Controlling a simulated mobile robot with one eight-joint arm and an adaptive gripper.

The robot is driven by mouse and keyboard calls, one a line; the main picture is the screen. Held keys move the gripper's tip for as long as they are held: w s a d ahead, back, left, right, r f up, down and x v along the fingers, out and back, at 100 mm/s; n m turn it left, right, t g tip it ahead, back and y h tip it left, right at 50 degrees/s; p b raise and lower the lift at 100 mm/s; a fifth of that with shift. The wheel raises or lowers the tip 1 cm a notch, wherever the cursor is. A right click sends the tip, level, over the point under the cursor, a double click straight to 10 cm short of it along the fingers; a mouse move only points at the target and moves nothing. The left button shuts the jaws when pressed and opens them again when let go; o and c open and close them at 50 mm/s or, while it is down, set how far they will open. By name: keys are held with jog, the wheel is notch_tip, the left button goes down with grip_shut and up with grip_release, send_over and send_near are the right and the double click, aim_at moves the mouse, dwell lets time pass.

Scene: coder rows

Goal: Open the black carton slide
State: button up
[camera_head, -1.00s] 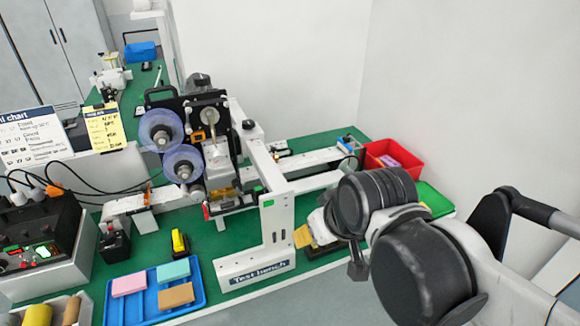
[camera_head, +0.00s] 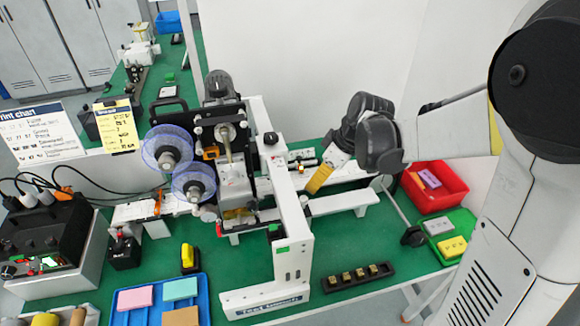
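The coder machine (camera_head: 228,150) stands mid-bench, with purple reels and a white frame. Black parts show on its back plate and around its middle, but I cannot tell for sure which is the carton slide. A white rail (camera_head: 340,203) runs out to its right. My gripper (camera_head: 316,186), with a yellow-orange part at its end, points down-left by the far rail, right of the white frame. My wrist partly hides this area. The fingertips are too small to tell whether they are open or touching anything.
A black rack (camera_head: 358,281) with several brass pieces lies at the front right. A red bin (camera_head: 447,190) and a green tray (camera_head: 462,224) holding blocks are on the right. A blue tray (camera_head: 202,290) with colored blocks and a black control box (camera_head: 45,240) are at left.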

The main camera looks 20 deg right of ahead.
aim_at(304, 198)
jog(key=b+x, duration=0.2)
jog(key=x, duration=0.3)
jog(key=b+x, duration=0.2)
jog(key=x, duration=0.3)
jog(key=shift+s+f, duration=0.15)
jog(key=shift+f, duration=0.15)
grip_shut()
